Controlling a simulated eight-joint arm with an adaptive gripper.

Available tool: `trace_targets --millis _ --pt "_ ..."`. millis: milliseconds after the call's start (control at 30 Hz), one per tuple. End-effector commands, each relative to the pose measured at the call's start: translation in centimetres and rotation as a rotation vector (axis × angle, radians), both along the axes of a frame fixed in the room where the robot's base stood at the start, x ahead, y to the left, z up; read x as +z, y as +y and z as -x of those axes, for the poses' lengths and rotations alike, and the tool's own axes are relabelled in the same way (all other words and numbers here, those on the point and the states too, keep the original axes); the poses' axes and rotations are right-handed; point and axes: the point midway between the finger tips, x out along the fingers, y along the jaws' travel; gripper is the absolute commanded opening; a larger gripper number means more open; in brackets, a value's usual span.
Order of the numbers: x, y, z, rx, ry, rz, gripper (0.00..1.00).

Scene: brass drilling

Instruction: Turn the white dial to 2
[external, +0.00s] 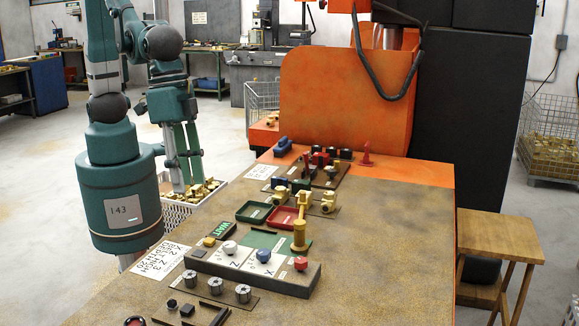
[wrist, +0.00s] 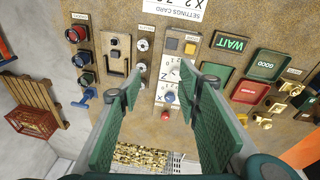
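The blue dial (external: 264,254) and red dial (external: 300,263) are on the same panel; the wrist view also shows the blue dial (wrist: 169,97). My gripper (external: 183,186) points down beyond the table's left edge, over the crate, apart from the dial. In the wrist view my gripper (wrist: 165,100) has its fingers wide apart, empty.
A white crate of brass parts (external: 180,213) stands beside the table. A yellow-handled brass piece (external: 300,235) rises behind the panel. Green and red trays (external: 254,212) lie farther back. A settings card (external: 162,262) lies left of the panel. The table's right side is clear.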

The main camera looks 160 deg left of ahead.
Motion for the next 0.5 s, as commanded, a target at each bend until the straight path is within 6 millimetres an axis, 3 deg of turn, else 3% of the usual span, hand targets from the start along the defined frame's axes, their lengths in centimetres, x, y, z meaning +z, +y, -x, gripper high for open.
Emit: trace_targets --millis 500 --pt "-5.2 5.8 -2.9 0.25 0.107 0.058 0.34"
